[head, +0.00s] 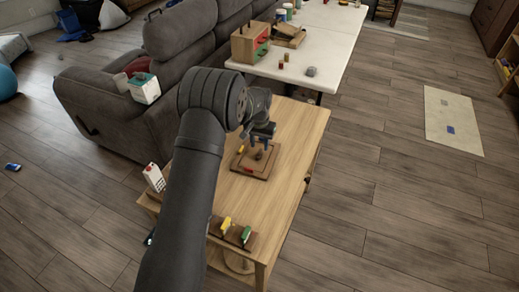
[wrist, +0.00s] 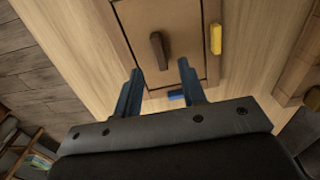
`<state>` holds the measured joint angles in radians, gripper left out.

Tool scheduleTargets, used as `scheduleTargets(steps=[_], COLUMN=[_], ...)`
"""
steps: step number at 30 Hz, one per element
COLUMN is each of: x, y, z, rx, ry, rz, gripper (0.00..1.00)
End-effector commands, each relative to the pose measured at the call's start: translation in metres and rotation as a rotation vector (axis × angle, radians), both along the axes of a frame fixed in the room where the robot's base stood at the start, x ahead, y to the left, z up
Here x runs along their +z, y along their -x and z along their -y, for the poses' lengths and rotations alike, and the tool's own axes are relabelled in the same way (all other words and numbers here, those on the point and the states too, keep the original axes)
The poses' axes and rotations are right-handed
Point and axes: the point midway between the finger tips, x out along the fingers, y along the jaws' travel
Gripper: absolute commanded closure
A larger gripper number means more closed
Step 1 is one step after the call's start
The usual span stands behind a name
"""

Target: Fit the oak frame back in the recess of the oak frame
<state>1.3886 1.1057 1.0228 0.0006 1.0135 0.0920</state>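A brown square wooden frame (head: 240,164) lies on the light wood table, with a smaller square panel inside its outline. A dark upright peg-like handle (wrist: 157,46) rises from the panel (wrist: 183,22) in the wrist view. I cannot tell whether the panel sits fully down in the recess. My gripper (head: 262,140) is above the frame. In the wrist view my gripper (wrist: 160,77) has its two blue fingers spread apart with nothing between them, short of the handle. A yellow piece (wrist: 215,38) and a blue piece (wrist: 177,96) sit at the frame's edges.
A red piece (head: 248,169) is at the frame's near edge. A dark rack with yellow and green pieces (head: 231,232) stands at the table's near end. A white box (head: 154,177) is at the left edge. A grey sofa (head: 150,75) borders the table. Bare tabletop (head: 290,150) lies right of the frame.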

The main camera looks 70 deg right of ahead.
Motion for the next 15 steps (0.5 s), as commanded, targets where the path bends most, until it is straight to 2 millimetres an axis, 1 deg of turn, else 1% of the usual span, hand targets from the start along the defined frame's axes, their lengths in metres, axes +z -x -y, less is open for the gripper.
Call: scheduleTargets(steps=[1,9,12,15], x=[0.015,0.081,0.101,0.116], y=[0.0,0.0,0.0,0.0], z=[0.001,0.001,0.001,0.001], rx=[0.0,0.0,0.0,0.0], ry=[0.004,0.005,0.004,0.003], rz=[0.0,0.0,0.0,0.0], gripper=[0.62,0.62,0.62,0.62])
